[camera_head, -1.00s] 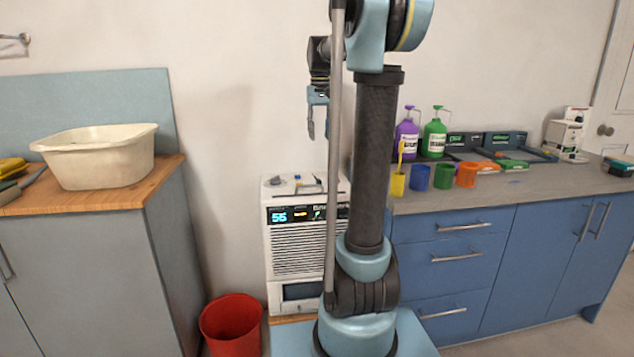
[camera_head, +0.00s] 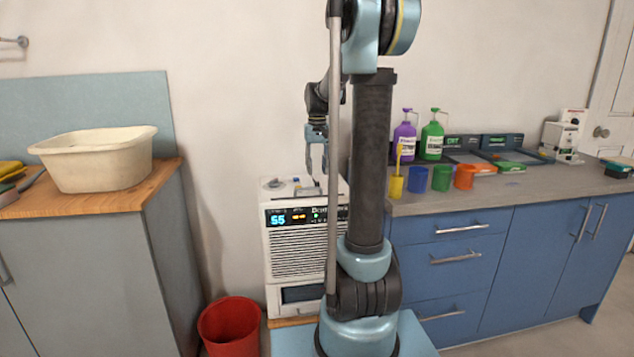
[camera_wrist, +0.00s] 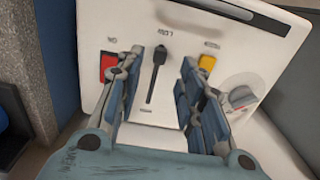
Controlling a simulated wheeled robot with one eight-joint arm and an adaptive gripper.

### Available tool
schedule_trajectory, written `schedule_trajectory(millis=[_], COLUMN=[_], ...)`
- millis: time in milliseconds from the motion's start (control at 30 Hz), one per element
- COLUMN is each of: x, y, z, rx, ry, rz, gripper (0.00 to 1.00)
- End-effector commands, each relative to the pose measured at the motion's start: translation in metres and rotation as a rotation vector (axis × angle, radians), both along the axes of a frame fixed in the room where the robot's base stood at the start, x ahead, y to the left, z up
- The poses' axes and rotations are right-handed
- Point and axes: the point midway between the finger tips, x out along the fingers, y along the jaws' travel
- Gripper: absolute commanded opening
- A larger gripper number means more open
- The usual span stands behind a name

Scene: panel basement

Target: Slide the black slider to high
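The black slider (camera_wrist: 160,56) sits at the upper end of its dark slot on the machine's white top panel (camera_wrist: 130,25) in the wrist view. A label beside that end seems to read LOW, upside down. The label at the slot's lower end is too small to read. My gripper (camera_wrist: 162,60) is open, with one finger on each side of the slider and a gap to both. In the head view my gripper (camera_head: 316,170) points down just over the top of the white machine (camera_head: 290,240). The slider cannot be made out there.
A red switch (camera_wrist: 108,66) lies left of the slider, and a yellow button (camera_wrist: 207,64) and a grey knob (camera_wrist: 241,97) lie right. A counter with cups and bottles stands right, a cabinet with a basin (camera_head: 98,160) left, and a red bin (camera_head: 230,325) on the floor.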

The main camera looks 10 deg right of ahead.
Motion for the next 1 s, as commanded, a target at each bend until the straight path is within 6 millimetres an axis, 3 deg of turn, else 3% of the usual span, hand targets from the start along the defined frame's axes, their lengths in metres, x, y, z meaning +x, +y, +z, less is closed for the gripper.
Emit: schedule_trajectory(millis=[300,767,933,1000], x=[0.0,0.0,0.0,0.0], y=[0.0,-0.001,-0.001,-0.001], z=[-0.042,-0.052,-0.052,-0.052], rx=[0.0,0.0,0.0,0.0], ry=[0.0,0.0,0.0,0.0], rz=[0.0,-0.001,-0.002,-0.003], gripper=[0.35,0.35,0.01,0.0])
